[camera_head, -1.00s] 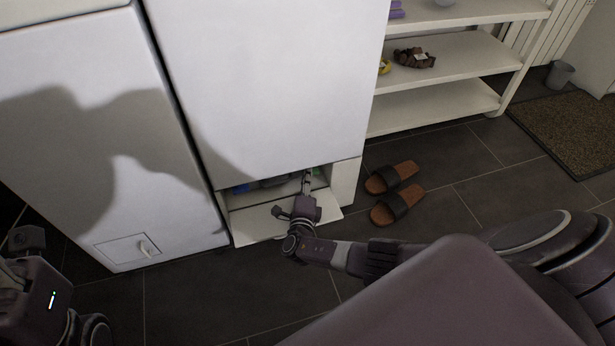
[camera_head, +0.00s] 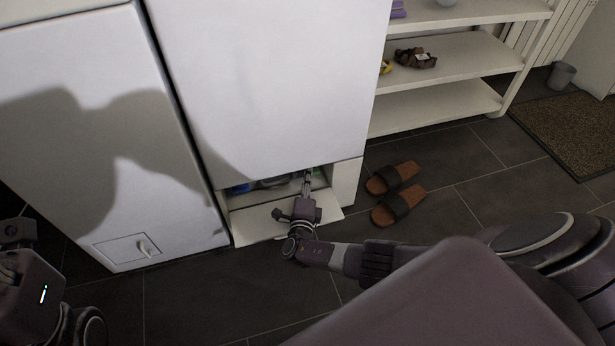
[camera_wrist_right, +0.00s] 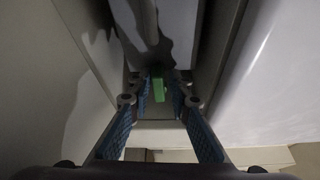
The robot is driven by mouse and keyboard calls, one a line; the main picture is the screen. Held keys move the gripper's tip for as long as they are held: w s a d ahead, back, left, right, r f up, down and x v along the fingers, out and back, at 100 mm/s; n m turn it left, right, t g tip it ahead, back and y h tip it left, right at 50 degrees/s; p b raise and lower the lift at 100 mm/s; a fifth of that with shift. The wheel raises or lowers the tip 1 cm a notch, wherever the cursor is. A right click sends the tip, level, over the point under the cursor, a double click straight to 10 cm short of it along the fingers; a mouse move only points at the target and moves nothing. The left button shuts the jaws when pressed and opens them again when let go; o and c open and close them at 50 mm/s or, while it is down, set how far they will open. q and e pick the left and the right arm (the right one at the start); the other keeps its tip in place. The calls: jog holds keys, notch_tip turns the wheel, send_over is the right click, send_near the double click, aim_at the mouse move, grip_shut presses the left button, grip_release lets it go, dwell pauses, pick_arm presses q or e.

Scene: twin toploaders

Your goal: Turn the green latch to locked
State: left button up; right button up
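The green latch (camera_wrist_right: 158,88) shows in the right wrist view, deep in a narrow grey recess. My right gripper (camera_wrist_right: 159,92) is open, with one blue-padded finger on each side of the latch. I cannot tell whether either finger touches it. In the head view, my right gripper (camera_head: 307,180) reaches into the open low compartment of the right white machine (camera_head: 270,80). The latch's exact turn position is unclear. My left gripper (camera_head: 18,232) is at the lower left edge, away from the machines; its fingers are not clear.
The compartment's flap (camera_head: 262,228) hangs open over the floor. The left machine (camera_head: 90,130) has a closed small flap (camera_head: 125,248). Brown sandals (camera_head: 397,193) lie on the dark tiles to the right. A white shelf (camera_head: 450,55) stands behind them.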

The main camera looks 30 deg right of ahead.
jog(key=shift+s, duration=0.1)
jog(key=v, duration=1.1)
jog(key=shift+s+a, duration=0.25)
jog(key=shift+s, duration=0.05)
jog(key=shift+f, duration=0.15)
